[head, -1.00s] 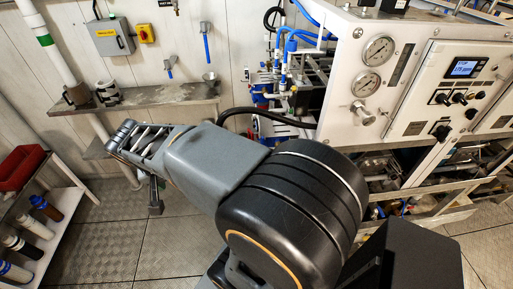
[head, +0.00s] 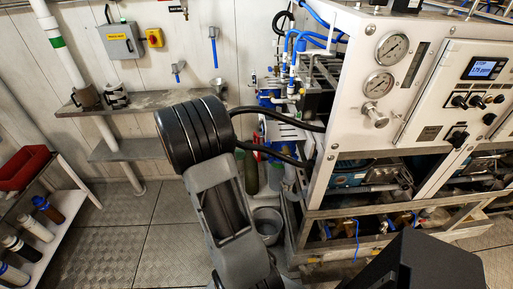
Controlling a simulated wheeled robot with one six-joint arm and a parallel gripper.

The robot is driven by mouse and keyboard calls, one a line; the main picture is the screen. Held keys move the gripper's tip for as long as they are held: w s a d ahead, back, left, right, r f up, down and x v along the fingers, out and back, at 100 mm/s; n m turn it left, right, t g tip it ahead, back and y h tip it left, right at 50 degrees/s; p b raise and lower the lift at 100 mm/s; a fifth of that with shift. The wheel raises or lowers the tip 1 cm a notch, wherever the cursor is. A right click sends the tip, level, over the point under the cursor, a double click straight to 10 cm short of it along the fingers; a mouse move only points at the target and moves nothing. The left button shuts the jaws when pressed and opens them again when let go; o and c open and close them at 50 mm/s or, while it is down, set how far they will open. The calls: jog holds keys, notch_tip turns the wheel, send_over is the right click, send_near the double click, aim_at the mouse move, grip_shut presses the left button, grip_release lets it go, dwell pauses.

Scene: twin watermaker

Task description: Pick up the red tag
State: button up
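I cannot make out a red tag for certain in the head view. My gripper is not in view; only links of my arm show, rising from the bottom middle to a large black joint in front of the wall shelf. My arm hides part of the shelf and the floor behind it.
A white watermaker panel (head: 345,75) with two gauges fills the right. A steel shelf (head: 140,103) holds two mugs. A grey box (head: 120,42) and a yellow-red switch (head: 155,38) are on the wall. A red bin (head: 24,167) sits on a rack at left. Floor at left centre is clear.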

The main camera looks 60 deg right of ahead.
aim_at(254, 146)
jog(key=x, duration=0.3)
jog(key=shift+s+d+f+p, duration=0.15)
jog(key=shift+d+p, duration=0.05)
jog(key=shift+p, duration=0.1)
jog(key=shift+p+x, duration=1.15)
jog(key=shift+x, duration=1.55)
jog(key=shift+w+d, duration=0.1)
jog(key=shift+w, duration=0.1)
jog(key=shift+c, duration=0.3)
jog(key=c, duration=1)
